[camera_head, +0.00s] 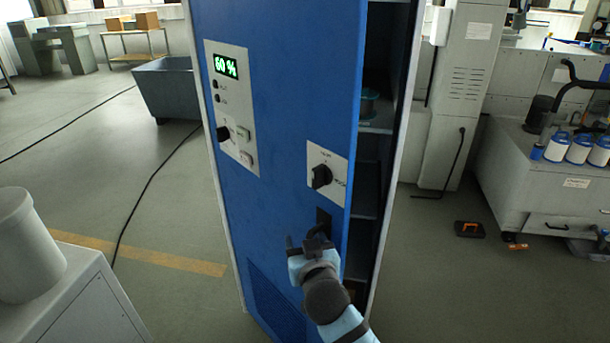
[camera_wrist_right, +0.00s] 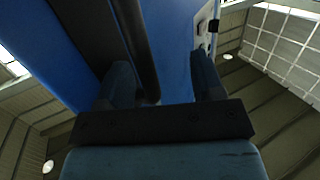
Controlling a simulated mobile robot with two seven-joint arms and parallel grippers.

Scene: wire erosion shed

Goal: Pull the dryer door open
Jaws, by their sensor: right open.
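The blue dryer door (camera_head: 290,120) stands ajar, with a gap along its right edge showing shelves inside. A black handle (camera_head: 322,222) is low on the door near that edge. My right gripper (camera_head: 308,240) is at the handle, partly covering it. In the right wrist view my gripper (camera_wrist_right: 163,78) is open, and a dark bar (camera_wrist_right: 133,45), which looks like the handle, runs between its two fingers, nearer one finger. I cannot tell whether either finger touches it. My left gripper is not in view.
The door carries a panel (camera_head: 232,105) reading 60 % and a rotary switch plate (camera_head: 335,170). A spool (camera_head: 369,103) sits on a shelf inside. A grey machine (camera_head: 75,290) stands at front left. Open floor (camera_head: 170,220) lies left of the dryer; an orange-black tool (camera_head: 469,229) lies at right.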

